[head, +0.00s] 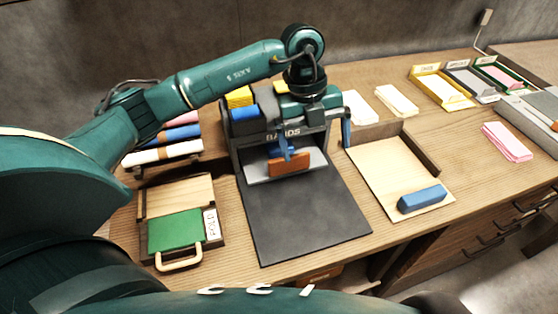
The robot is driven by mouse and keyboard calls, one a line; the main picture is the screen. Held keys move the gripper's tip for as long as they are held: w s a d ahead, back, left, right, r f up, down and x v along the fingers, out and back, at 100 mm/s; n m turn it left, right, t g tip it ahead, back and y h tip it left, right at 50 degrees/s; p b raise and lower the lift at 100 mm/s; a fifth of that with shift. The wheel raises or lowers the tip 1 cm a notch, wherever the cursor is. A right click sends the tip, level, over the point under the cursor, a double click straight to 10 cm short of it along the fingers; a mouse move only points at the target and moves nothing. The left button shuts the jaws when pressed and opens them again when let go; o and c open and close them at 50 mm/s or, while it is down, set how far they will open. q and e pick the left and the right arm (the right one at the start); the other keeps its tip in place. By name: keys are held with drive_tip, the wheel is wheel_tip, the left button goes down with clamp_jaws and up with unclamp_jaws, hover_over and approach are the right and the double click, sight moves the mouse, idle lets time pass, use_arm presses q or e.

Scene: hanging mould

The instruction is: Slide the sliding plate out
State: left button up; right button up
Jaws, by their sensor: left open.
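A dark press-like machine (237,135) with lettering on its front stands in the middle of the table. The pale grey sliding plate (257,171) lies in its opening, with an orange-brown block (290,164) at its front. A blue part (285,148) hangs just above the block; I cannot tell whether it touches. My left gripper (312,112) is open at the machine's top, above and behind the plate's front edge. Its fingertips are hard to make out. The back of the plate is hidden inside the machine. My right gripper is out of view.
A dark mat (305,220) lies clear before the machine. A green board (175,232) in a tray is at left, rolled cloths (165,152) behind it. At right are a wooden tray (385,175) with a blue block (422,198) and a pink stack (507,141).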

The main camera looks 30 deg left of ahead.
sight(289, 172)
use_arm(q)
drive_tip(key=w+a+r+n+y, duration=0.2)
drive_tip(key=a+y, duration=0.1)
drive_tip(key=a, duration=0.4)
drive_tip(key=shift+t, duration=0.4)
drive_tip(key=f, duration=1.2)
drive_tip(key=shift+d+f+p, duration=0.2)
drive_tip(key=shift+f+p, duration=0.15)
drive_tip(key=shift+p, duration=0.05)
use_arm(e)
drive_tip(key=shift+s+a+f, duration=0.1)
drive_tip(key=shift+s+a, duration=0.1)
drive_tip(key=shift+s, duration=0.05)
use_arm(q)
drive_tip(key=c, duration=1)
